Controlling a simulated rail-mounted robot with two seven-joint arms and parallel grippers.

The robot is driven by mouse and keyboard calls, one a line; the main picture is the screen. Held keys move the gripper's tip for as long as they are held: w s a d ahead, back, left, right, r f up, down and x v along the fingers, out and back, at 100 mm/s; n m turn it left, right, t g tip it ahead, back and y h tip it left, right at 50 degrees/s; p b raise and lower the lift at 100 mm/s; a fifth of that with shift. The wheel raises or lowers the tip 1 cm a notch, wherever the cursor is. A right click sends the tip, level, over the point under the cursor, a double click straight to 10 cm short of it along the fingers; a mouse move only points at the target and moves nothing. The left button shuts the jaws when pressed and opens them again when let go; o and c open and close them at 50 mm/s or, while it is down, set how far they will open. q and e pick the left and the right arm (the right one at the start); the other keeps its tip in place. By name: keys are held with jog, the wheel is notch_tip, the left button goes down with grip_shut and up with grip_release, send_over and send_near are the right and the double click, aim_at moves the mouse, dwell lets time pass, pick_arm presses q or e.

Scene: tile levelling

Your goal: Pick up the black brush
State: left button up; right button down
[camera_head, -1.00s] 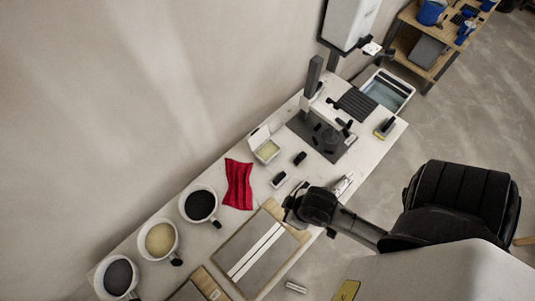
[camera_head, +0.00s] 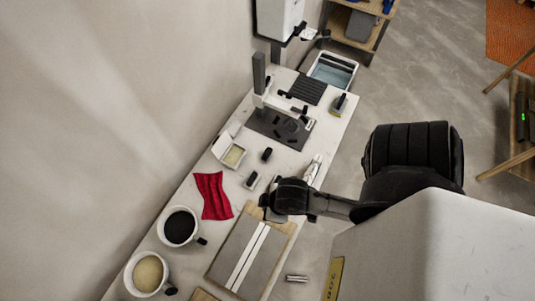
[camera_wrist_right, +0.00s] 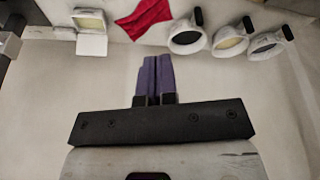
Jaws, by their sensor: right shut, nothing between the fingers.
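Small dark items lie on the table (camera_head: 196,186) in the head view. A small black block (camera_head: 267,154) lies near the middle and a black-and-white one (camera_head: 251,180) nearer my arm. A dark-topped tool with a yellowish base (camera_head: 338,104) lies near the far right edge. I cannot tell which is the black brush. My right gripper (camera_head: 266,207) is over the near edge of the table, beside the small black-and-white block. Its purple fingers (camera_wrist_right: 155,75) are shut and empty in the right wrist view. My left gripper is not in view.
A red cloth (camera_head: 213,195), an open box (camera_head: 233,154), a mug of black powder (camera_head: 178,226) and one of tan powder (camera_head: 147,273) line the wall side. A tile board (camera_head: 232,245) lies at the front. A dark mat (camera_head: 262,128) holds several black parts.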

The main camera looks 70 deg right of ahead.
jog(key=c, duration=1.8)
grip_release()
jog(key=o, duration=1.1)
